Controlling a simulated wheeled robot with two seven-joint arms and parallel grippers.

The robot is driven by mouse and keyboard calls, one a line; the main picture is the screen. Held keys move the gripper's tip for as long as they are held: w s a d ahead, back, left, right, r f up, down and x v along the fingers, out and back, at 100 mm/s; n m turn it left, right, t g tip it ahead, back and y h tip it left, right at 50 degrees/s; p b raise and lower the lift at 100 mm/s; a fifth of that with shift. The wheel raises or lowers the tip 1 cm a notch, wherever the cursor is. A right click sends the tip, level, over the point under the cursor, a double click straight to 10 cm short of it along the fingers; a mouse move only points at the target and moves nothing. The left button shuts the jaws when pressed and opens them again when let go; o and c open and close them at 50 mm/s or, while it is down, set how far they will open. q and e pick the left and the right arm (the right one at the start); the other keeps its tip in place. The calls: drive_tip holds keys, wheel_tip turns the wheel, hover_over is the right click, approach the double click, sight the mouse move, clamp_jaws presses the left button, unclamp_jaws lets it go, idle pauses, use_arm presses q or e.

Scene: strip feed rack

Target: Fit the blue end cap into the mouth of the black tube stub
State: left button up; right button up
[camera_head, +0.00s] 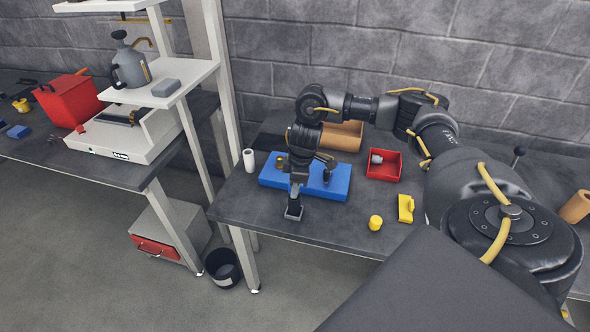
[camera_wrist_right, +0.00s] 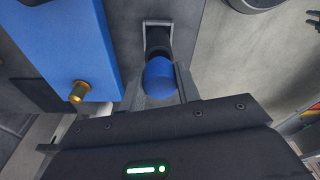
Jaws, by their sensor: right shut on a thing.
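The blue end cap (camera_wrist_right: 160,76) shows in the right wrist view, round and held between the two fingers of my right gripper (camera_wrist_right: 162,90). In the head view the right gripper (camera_head: 298,182) points down over the table's front part and hides the cap. The black tube stub (camera_wrist_right: 157,40) sits in a grey bracket directly beyond the cap; the bracket also shows below the gripper in the head view (camera_head: 293,213). The cap overlaps the stub's near end, so its mouth is hidden. I cannot tell whether they touch. My left gripper is not in view.
A blue block (camera_head: 335,182) with brass pegs lies just behind the gripper. A red bin (camera_head: 383,174), a yellow cylinder (camera_head: 375,222) and a yellow block (camera_head: 406,210) stand to the right. A white cylinder (camera_head: 249,161) and a shelf post (camera_head: 222,85) are left.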

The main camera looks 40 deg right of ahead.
drive_tip(key=shift+p, duration=0.3)
drive_tip(key=shift+f+b, duration=0.4)
drive_tip(key=shift+f, duration=0.5)
drive_tip(key=o, duration=1)
drive_tip(key=shift+o, duration=0.2)
drive_tip(key=shift+r, duration=0.45)
drive_tip(key=r, duration=0.3)
drive_tip(key=d+r+p, duration=0.1)
drive_tip(key=r, duration=0.2)
drive_tip(key=s+r, duration=0.1)
drive_tip(key=r, duration=0.2)
drive_tip(key=shift+d+r, duration=0.15)
drive_tip(key=shift+r, duration=0.2)
